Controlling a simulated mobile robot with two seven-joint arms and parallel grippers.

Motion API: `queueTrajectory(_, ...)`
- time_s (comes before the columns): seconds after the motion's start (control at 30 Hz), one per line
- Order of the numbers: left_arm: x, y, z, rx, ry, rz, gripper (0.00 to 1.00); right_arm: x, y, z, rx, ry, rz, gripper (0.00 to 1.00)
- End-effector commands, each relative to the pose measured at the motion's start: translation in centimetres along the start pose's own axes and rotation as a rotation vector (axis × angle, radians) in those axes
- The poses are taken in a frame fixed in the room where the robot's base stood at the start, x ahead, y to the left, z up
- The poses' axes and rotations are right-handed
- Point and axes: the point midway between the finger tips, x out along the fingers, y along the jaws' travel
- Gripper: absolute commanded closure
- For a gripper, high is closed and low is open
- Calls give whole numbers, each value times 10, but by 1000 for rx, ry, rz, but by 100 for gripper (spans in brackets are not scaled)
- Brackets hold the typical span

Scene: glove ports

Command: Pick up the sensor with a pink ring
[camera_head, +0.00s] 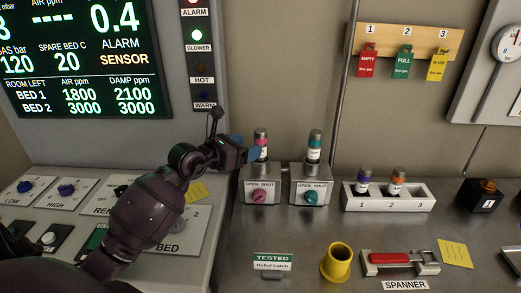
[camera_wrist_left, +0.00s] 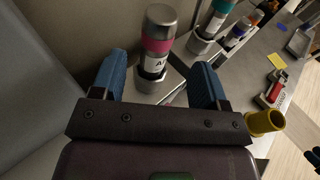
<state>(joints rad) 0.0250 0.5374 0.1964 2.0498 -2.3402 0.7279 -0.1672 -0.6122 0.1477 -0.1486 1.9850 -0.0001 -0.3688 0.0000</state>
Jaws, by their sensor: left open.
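The sensor with a pink ring (camera_head: 261,142) stands upright in the left grey valve block (camera_head: 260,185), which has a pink knob. In the left wrist view the sensor (camera_wrist_left: 158,42) has a silver cap and a white label below the pink ring. My left gripper (camera_head: 247,150) is just left of the sensor in the head view, at about its height. In the left wrist view its blue fingers (camera_wrist_left: 160,78) are apart, and the sensor shows ahead, between their directions. I cannot tell whether a finger touches it.
A teal-ringed sensor (camera_head: 315,146) stands in the right valve block (camera_head: 311,188). A white rack (camera_head: 388,204) holds a purple-ringed sensor (camera_head: 365,181) and an orange-ringed one (camera_head: 397,182). A yellow cup (camera_head: 337,263) and a red-handled spanner (camera_head: 401,262) are nearer the front.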

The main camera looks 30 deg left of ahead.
Motion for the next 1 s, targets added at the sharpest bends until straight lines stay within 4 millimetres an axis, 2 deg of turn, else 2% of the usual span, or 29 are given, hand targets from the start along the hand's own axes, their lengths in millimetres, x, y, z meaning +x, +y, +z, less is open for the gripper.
queueTrajectory(0.23, 16, 1, 2, 0, 0, 0, 32, 1, 0, -6, -1, 10, -1, 51)
queueTrajectory(0.53, 54, 3, 5, -2, -1, 0, 32, 2, -3, -22, 5, 34, -4, 51)
queueTrajectory(0.87, 60, 3, 4, 0, 0, 0, 32, 2, -3, -20, 7, 31, -4, 51)
queueTrajectory(1.0, 60, 3, 4, 0, 0, 0, 52, 0, -3, -14, 8, 19, -3, 51)
